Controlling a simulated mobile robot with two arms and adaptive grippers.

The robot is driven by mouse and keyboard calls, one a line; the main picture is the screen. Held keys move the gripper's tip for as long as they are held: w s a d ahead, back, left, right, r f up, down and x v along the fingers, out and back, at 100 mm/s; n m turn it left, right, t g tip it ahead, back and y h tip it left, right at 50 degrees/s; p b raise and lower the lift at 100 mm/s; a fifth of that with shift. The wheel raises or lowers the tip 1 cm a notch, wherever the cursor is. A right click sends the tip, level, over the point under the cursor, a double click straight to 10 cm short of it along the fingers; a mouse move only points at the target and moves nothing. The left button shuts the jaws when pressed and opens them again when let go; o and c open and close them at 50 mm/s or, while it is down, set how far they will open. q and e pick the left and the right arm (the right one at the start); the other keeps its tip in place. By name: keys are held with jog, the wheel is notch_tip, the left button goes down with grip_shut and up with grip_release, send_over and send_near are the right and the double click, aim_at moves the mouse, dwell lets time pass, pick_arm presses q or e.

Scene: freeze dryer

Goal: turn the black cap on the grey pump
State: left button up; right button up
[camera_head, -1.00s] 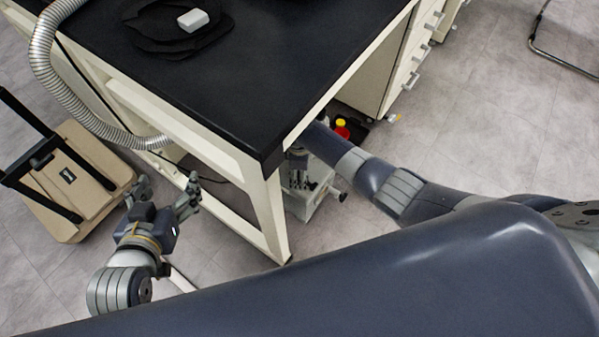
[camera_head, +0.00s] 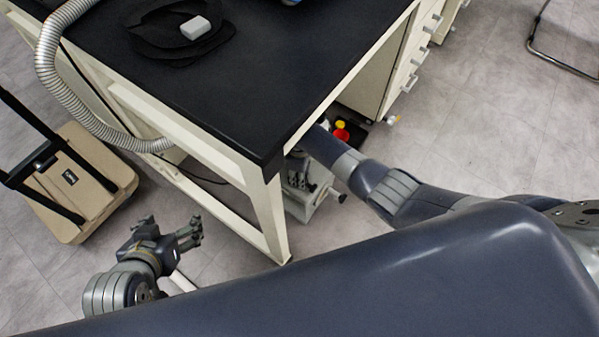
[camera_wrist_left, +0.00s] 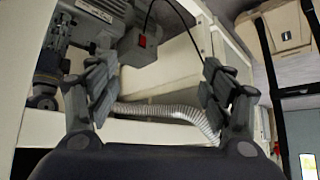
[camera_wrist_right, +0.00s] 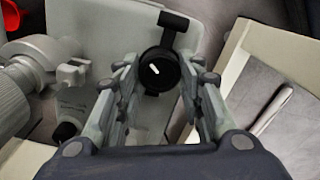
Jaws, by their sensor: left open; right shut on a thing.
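The black cap (camera_wrist_right: 158,70) has a white mark on its face and sits on the grey pump (camera_wrist_right: 120,30) in the right wrist view. My right gripper (camera_wrist_right: 160,82) has its fingers on both sides of the cap and is shut on it. In the head view the pump (camera_head: 302,200) shows partly below the table corner; the cap and right fingertips are hidden there. My left gripper (camera_head: 170,233) is open and empty, left of the table leg and apart from the pump. In the left wrist view, nothing is between its fingers (camera_wrist_left: 160,88).
The black-topped table (camera_head: 250,90) overhangs the pump, with its frame leg (camera_head: 270,215) close by. A ribbed hose (camera_head: 48,65) runs down at left. A beige case (camera_head: 85,185) stands on the left floor. A red-capped item (camera_head: 341,135) is behind my right arm.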

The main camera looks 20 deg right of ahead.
jog(key=m+p, duration=0.1)
jog(key=m, duration=0.3)
jog(key=shift+r+p, duration=0.1)
jog(key=shift+p, duration=0.3)
pick_arm(q)
jog(key=s+a+f+g+y, duration=0.1)
jog(key=s+g, duration=0.3)
jog(key=s, duration=0.5)
jog(key=shift+a+f+g+p, duration=0.3)
jog(key=shift+a+f+p, duration=0.15)
jog(key=shift+a, duration=0.45)
pick_arm(e)
jog(key=shift+m, duration=1.5)
jog(key=o, duration=1.1)
jog(key=shift+c, duration=0.2)
notch_tip(320, 180, up, 12)
